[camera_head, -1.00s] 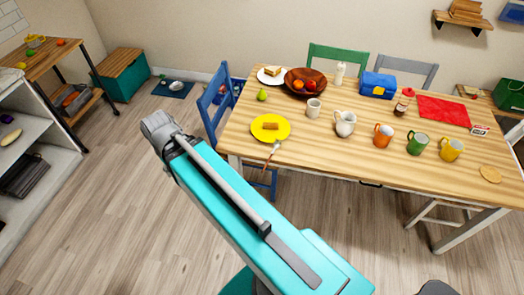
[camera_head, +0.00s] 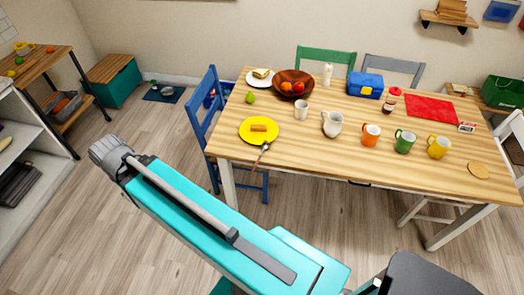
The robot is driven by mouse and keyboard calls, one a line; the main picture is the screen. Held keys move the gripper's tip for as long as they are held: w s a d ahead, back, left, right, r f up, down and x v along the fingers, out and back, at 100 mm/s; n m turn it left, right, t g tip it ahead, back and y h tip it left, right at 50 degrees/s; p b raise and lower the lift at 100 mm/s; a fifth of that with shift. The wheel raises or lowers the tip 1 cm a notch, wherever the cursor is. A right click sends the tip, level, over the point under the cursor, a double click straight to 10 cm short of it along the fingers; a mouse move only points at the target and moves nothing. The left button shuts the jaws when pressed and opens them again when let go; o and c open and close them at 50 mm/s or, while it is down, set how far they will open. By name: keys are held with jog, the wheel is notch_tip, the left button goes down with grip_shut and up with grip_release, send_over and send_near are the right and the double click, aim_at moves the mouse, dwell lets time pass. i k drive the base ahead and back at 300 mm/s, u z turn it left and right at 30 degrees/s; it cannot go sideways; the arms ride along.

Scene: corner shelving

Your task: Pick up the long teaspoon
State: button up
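A long spoon (camera_head: 261,154) lies at the front left edge of the wooden table (camera_head: 330,162), just in front of the yellow plate (camera_head: 259,131). Its bowl end is toward the plate and its brownish handle points to the front edge, where it seems to reach over. It is the only spoon I can make out, and it is small in this view. My teal arm crosses the lower part of the head view, left of and in front of the table. My gripper is not visible.
A blue chair (camera_head: 207,125) stands at the table's left end, close to the spoon. A white cup (camera_head: 301,110), a jug (camera_head: 332,124) and several coloured mugs stand farther right. A fruit bowl (camera_head: 293,82) is behind. The floor in front of the table is clear.

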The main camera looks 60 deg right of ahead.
aim_at(264, 148)
jog(key=z, duration=0.05)
jog(key=k, duration=1.9)
jog(key=z, duration=0.55)
jog(key=i, duration=1)
jog(key=u, duration=0.05)
